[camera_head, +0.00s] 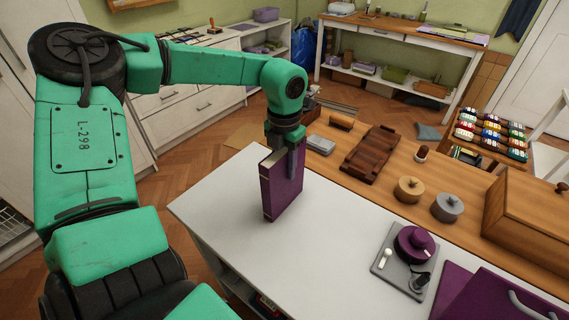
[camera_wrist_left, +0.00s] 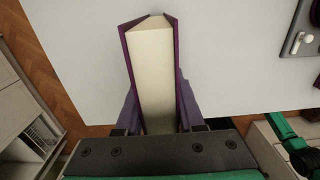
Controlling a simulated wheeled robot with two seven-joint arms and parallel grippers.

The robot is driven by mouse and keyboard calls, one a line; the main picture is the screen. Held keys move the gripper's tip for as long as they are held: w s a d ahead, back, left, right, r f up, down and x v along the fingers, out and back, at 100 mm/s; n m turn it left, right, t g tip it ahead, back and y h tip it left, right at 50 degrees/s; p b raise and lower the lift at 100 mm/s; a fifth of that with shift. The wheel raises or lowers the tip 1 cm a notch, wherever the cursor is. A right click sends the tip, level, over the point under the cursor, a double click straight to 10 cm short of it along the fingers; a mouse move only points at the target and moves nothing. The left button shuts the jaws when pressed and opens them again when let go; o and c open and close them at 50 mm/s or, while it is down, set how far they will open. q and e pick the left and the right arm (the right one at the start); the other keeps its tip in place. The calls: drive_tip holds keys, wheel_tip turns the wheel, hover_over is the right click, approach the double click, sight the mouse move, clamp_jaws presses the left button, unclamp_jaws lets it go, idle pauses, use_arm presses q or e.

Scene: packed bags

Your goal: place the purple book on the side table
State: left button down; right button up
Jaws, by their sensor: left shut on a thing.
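The purple book (camera_head: 283,192) stands upright at the left end of the white table top (camera_head: 330,250) in the head view. My left gripper (camera_head: 292,158) is shut on its upper part from above. In the left wrist view the book (camera_wrist_left: 152,80) shows its pale page edges, with the gripper (camera_wrist_left: 155,118) fingers on both covers. The book's bottom is at or very close to the white surface; I cannot tell whether it touches. Which piece is the side table is not clear from the frames. My right gripper is not in view.
A grey tray with a purple round item (camera_head: 415,243) and a purple case (camera_head: 500,300) lie to the right. Behind is a wooden surface with a brown tray (camera_head: 371,153), two round lidded pots and a wooden box (camera_head: 530,215). The white top right of the book is clear.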

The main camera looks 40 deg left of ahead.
use_arm(q)
drive_tip(key=c, duration=0.5)
unclamp_jaws()
drive_tip(key=shift+r, duration=0.1)
wheel_tip(320, 180, up, 12)
drive_tip(key=shift+b, duration=0.45)
drive_tip(key=shift+s, duration=0.1)
